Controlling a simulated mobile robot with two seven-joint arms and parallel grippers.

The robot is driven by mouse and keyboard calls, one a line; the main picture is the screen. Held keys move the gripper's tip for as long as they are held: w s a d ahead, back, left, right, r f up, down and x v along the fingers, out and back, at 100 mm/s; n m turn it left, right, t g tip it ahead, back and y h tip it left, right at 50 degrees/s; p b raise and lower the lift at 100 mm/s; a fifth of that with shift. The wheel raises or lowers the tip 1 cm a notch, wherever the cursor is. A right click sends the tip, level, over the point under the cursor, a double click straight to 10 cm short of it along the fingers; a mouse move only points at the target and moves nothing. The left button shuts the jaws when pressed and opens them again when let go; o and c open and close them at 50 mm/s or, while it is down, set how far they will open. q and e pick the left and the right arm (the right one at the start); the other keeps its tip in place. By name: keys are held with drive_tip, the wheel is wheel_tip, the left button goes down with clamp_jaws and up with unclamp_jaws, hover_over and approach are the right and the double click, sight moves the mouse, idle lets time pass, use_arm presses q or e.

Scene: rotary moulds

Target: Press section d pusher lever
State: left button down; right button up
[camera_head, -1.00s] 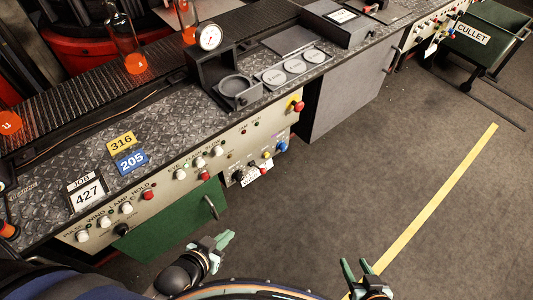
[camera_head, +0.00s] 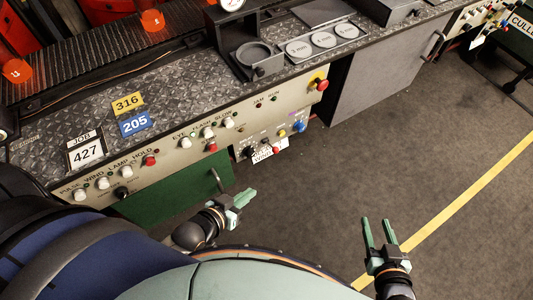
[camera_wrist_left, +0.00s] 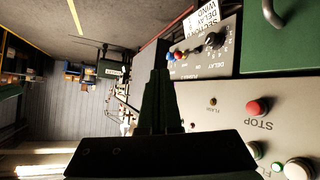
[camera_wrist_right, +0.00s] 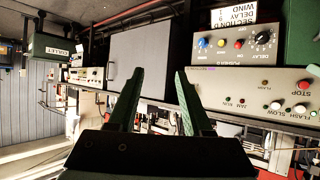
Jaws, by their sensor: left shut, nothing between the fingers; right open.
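The section D control box (camera_head: 262,142) hangs under the bench's front panel. It carries a blue knob (camera_head: 299,126), a yellow one (camera_head: 282,133), a red one and a black dial, also seen in the right wrist view on the box (camera_wrist_right: 240,55). A white label there reads section D, delay, wind (camera_wrist_right: 233,17). I cannot make out which part is the pusher lever. My left gripper (camera_head: 248,194) is shut and empty, below and left of the box in the head view. My right gripper (camera_head: 374,224) is open and empty over the floor, apart from the box.
The front panel (camera_head: 185,146) carries several white and red buttons. A green door (camera_head: 180,195) with a handle is below it. A grey cabinet (camera_head: 380,80) stands right of the box. Floor (camera_head: 330,180) in front is clear, with a yellow line (camera_head: 450,210).

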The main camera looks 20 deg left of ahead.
drive_tip(key=w+a+r+n+t+y+b, duration=0.3)
drive_tip(key=r+n+t+y+b, duration=0.45)
drive_tip(key=b, duration=0.95)
use_arm(q)
drive_tip(key=w+a+f+n+t+h+b, duration=0.2)
drive_tip(key=w+a+f+n+t+b, duration=0.3)
drive_tip(key=w+f+n+t, duration=0.4)
wheel_tip(320, 180, down, 3)
drive_tip(key=shift+w+r+n+b, duration=0.2)
drive_tip(key=shift+w+n+b, duration=0.2)
drive_tip(key=shift+w, duration=0.6)
use_arm(e)
drive_tip(key=s+a+r+n+t+y, duration=0.1)
drive_tip(key=s+r+n+t+y, duration=0.1)
drive_tip(key=s+r+y, duration=0.3)
wheel_tip(320, 180, up, 3)
drive_tip(key=shift+s+r+t, duration=0.1)
drive_tip(key=shift+s+t, duration=0.1)
drive_tip(key=shift+t, duration=0.25)
use_arm(q)
drive_tip(key=shift+w, duration=0.1)
use_arm(e)
drive_tip(key=shift+n, duration=0.25)
use_arm(q)
drive_tip(key=b+x, duration=0.2)
drive_tip(key=x, duration=0.7)
drive_tip(key=shift+w+d, duration=0.2)
drive_tip(key=shift+w, duration=0.15)
use_arm(e)
wheel_tip(320, 180, down, 2)
